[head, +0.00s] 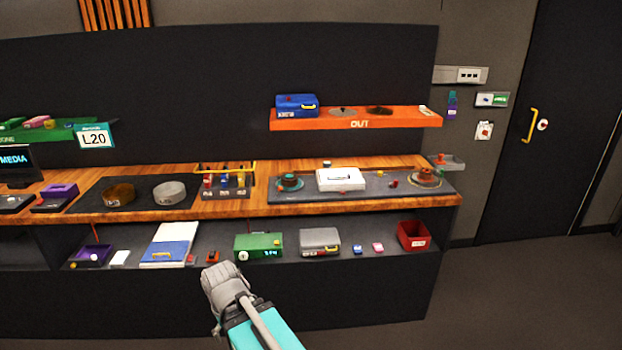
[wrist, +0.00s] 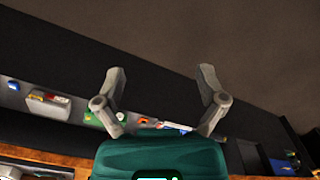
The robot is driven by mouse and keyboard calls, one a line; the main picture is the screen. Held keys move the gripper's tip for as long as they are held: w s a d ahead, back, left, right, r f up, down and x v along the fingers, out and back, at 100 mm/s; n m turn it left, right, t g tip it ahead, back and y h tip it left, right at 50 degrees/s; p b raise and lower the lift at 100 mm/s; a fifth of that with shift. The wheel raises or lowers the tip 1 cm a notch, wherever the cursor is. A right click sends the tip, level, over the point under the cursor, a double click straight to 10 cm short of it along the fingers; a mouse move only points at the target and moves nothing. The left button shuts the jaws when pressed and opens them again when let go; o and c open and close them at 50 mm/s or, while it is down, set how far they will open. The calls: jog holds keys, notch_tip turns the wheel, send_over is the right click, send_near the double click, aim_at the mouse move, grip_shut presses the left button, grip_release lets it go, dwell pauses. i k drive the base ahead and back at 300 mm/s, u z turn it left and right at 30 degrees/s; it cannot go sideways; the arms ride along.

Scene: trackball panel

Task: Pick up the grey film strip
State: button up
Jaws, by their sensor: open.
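A grey round, band-like piece (head: 169,193) lies on a dark mat on the wooden counter, left of centre in the head view. It may be the grey film strip, but it is too small to be sure. A similar brown round piece (head: 119,194) lies left of it. My gripper (head: 216,268) is in front of the lower shelf, below and to the right of the grey piece and apart from it. In the wrist view my gripper (wrist: 162,82) has its two fingers spread, with nothing between them. The grey piece cannot be made out in the wrist view.
The lower shelf holds a blue-and-white box (head: 171,245), a green box (head: 258,246), a grey case (head: 319,241) and a red bin (head: 412,235). A rack (head: 225,181) with a yellow rail stands right of the grey piece. An orange shelf (head: 357,119) juts out above the counter.

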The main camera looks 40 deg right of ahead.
aim_at(349, 177)
jog(key=z, duration=0.15)
jog(key=i, duration=0.4)
jog(key=z, duration=0.65)
jog(key=i, duration=1)
jog(key=u, duration=0.25)
